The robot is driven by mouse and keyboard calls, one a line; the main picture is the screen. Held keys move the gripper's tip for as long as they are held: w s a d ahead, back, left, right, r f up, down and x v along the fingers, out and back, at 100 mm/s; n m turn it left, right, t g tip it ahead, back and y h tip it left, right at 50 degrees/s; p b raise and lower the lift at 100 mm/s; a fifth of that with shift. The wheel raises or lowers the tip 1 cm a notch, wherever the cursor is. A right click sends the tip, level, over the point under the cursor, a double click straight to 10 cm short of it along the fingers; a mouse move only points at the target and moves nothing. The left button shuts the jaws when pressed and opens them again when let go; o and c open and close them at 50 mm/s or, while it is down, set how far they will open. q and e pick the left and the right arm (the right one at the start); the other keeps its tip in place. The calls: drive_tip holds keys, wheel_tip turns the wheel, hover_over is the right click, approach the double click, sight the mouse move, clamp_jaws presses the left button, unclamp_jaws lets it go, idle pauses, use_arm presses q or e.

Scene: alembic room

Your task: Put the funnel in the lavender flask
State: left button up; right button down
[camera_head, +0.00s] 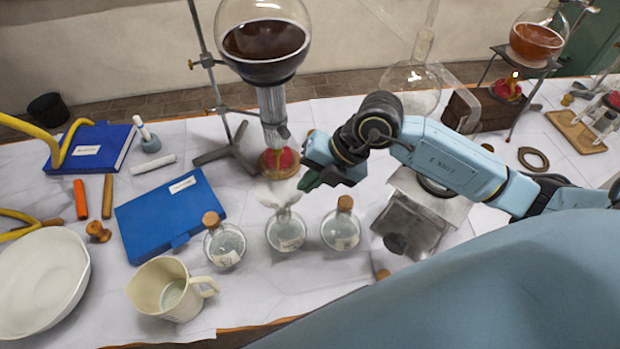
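Three small round glass flasks stand in a row on the white table. The left flask (224,247) and the right flask (341,232) have corks. The middle flask (286,234) has no cork. Their labels are too small to read, so I cannot tell which is lavender. A pale, see-through funnel (274,194) shows at the mouth of the middle flask; whether its stem is inside the neck is unclear. My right gripper (306,184) is just right of the funnel's rim and above the flasks. Whether its fingers touch the funnel is unclear. My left gripper is out of view.
A burner stand with a large dark-filled flask (266,45) rises behind the row. A blue book (165,215) and a cream jug (165,290) are to the left, with a white bowl (40,285) beyond.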

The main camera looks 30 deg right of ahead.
drive_tip(key=shift+f+b, duration=0.45)
drive_tip(key=shift+f, duration=0.55)
idle(1.7)
drive_tip(key=c, duration=1.6)
unclamp_jaws()
drive_tip(key=shift+o, duration=0.2)
drive_tip(key=shift+r, duration=0.15)
wheel_tip(320, 180, up, 7)
drive_tip(key=p, duration=0.6)
